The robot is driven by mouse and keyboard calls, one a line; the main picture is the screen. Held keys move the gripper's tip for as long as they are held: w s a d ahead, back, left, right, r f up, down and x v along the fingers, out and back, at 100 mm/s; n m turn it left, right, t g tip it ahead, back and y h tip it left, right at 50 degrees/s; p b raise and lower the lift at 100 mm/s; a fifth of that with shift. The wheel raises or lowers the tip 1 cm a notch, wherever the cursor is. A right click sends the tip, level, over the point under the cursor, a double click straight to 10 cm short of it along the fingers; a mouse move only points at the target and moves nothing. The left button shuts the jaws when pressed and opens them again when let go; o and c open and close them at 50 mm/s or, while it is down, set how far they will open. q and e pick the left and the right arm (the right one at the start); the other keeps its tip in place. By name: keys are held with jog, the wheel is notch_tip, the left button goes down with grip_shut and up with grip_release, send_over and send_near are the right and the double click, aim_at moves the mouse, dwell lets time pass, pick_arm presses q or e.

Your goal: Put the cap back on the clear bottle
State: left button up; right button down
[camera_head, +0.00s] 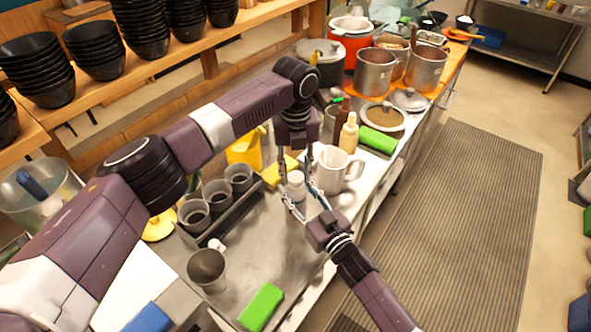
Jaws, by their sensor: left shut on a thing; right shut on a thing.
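A small whitish bottle (297,190), which I take for the clear bottle, stands upright on the steel counter, left of a white mug. My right gripper (306,198) reaches it from the lower right and is shut on it, with a finger on each side. My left gripper (296,172) points down from above, shut at the bottle's top. The cap there is largely hidden between the fingers, and I cannot tell whether it touches the bottle's neck.
The white mug (333,171) stands close on the right. A rack (236,213) with several grey cups is on the left. A metal cup (207,269), a small white piece (217,244) and a green block (261,307) lie nearer. Squeeze bottles (349,133) and pots (374,71) stand behind.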

pick_arm(q)
jog(key=m, duration=0.7)
jog(key=shift+d+r, duration=0.1)
jog(key=shift+m, duration=1.4)
jog(key=o, duration=0.7)
